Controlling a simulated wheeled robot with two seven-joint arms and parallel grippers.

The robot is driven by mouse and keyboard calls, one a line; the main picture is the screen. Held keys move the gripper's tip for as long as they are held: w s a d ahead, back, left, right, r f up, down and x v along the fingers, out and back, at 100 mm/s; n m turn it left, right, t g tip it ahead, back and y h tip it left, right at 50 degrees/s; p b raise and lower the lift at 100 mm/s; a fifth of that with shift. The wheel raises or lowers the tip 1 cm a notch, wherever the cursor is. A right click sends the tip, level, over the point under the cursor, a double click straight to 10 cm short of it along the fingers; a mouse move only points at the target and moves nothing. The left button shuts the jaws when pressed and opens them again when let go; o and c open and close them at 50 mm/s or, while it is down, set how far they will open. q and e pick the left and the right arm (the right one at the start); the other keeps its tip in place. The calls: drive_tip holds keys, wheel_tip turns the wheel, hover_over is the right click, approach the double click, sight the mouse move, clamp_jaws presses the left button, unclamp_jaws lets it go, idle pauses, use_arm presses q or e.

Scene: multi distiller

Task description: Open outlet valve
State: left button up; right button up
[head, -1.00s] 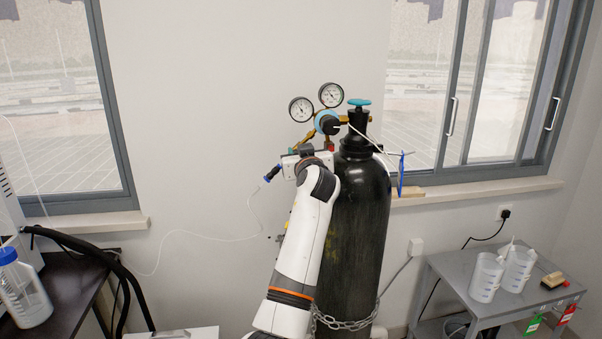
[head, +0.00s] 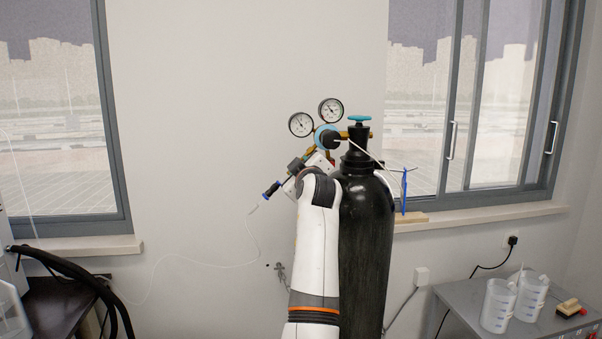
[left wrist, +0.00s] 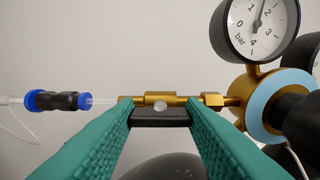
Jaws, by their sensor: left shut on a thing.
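My left gripper (head: 310,164) is at the regulator beside the black gas cylinder (head: 364,235). In the left wrist view its green ribbed fingers (left wrist: 160,118) are on both sides of the black outlet valve handle (left wrist: 160,115), shut on it. The handle sits under the brass outlet pipe (left wrist: 182,101) and looks level with it. The pipe runs right to the blue-rimmed regulator (left wrist: 262,105) and left to a black and blue hose connector (left wrist: 58,101). In the head view my arm and wrist hide the handle. My right gripper is in neither view.
Two gauges (head: 301,124) (head: 331,111) stand above the regulator. A teal cylinder valve knob (head: 359,118) tops the cylinder. A thin clear hose (head: 197,256) hangs along the wall. A grey table with beakers (head: 497,305) is at the right.

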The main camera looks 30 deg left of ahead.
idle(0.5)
use_arm(q)
drive_tip(key=o, duration=1)
